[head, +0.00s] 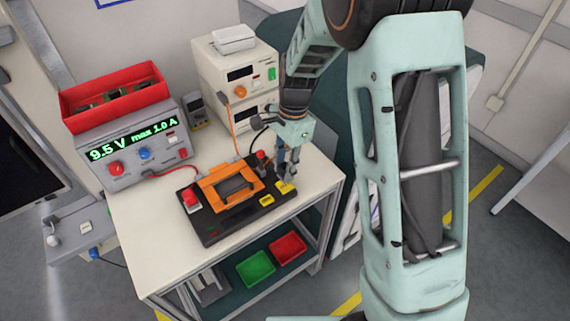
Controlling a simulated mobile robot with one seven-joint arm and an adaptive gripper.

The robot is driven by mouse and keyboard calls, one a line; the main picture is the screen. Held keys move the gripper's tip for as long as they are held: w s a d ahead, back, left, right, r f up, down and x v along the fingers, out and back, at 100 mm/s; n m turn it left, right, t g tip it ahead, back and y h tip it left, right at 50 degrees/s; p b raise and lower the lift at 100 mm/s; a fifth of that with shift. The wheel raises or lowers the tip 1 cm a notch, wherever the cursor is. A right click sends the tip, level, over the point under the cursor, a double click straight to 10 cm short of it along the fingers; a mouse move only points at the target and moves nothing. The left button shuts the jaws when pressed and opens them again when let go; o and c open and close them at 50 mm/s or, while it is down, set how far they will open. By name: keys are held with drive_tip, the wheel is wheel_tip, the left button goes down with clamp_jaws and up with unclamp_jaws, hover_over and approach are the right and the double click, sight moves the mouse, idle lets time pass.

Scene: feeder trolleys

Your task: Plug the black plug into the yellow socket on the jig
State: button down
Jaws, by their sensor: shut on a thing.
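The black jig (222,226) lies on the trolley top, with an orange frame (212,194) on it. Two yellow parts show along its right side. One yellow part (266,200) has a dark middle and is uncovered; the other yellow part (286,188) is right under my fingertips. I cannot tell which is the yellow socket. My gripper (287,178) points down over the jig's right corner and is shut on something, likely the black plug. The plug itself cannot be made out between the fingers, nor whether it touches the jig.
A red button (191,200) is at the jig's left, and a dark post with a red part (262,159) stands close left of my gripper. A power supply (140,153) and stacked instruments (238,85) stand behind, with red, orange and black leads. The trolley's front left (150,235) is clear.

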drive_tip(key=shift+f+b, duration=0.5)
drive_tip(key=shift+f, duration=0.6)
drive_tip(key=shift+f+b, duration=0.3)
drive_tip(key=shift+f, duration=0.3)
idle(1.4)
drive_tip(key=c, duration=1.5)
unclamp_jaws()
drive_tip(key=shift+c, duration=0.2)
drive_tip(key=r, duration=0.8)
drive_tip(key=d+r, duration=0.1)
drive_tip(key=r, duration=0.3)
drive_tip(key=shift+w, duration=0.35)
